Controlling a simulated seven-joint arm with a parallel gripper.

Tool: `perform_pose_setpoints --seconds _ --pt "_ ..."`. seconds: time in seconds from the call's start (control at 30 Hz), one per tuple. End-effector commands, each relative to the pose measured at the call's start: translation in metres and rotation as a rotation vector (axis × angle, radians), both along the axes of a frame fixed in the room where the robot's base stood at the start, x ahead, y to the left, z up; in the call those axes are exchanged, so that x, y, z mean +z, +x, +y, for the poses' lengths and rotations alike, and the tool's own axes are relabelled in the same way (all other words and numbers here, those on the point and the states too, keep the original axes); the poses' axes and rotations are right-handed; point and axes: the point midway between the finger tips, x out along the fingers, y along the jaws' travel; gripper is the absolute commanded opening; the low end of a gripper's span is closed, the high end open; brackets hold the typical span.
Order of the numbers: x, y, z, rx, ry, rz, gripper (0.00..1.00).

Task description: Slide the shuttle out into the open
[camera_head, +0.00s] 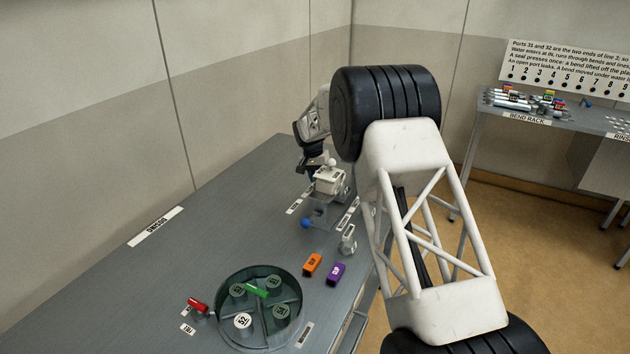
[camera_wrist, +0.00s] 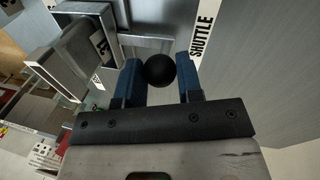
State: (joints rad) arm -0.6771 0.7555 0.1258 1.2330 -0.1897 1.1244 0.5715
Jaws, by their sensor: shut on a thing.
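My gripper (camera_wrist: 158,80) has its two blue fingers on either side of a black ball knob (camera_wrist: 160,69) in the wrist view, shut on it. A bar runs behind the knob towards a pale metal housing (camera_wrist: 85,55) at the left. A SHUTTLE label (camera_wrist: 200,36) lies on the bench to the right of the fingers. I take the knob to be the shuttle's handle; the shuttle's body is not clearly visible. In the head view my gripper (camera_head: 309,170) is low beside a small white fixture (camera_head: 329,180), and its fingertips are hard to make out.
A blue ball (camera_head: 306,223) stands near a clear block in front of the fixture. Orange (camera_head: 312,264) and purple (camera_head: 336,273) blocks lie nearer, with a round dark basin (camera_head: 258,335) at the front. My arm crosses the bench's right side.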

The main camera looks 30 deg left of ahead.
Motion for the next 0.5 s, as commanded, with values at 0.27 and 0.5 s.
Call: perform_pose_setpoints --seconds 0.27,0.5 --pt "0.0002 -0.0006 0.0002 0.0 0.0 0.0 0.46" --pt "0.0002 -0.0006 0.0001 0.0 0.0 0.0 0.58"
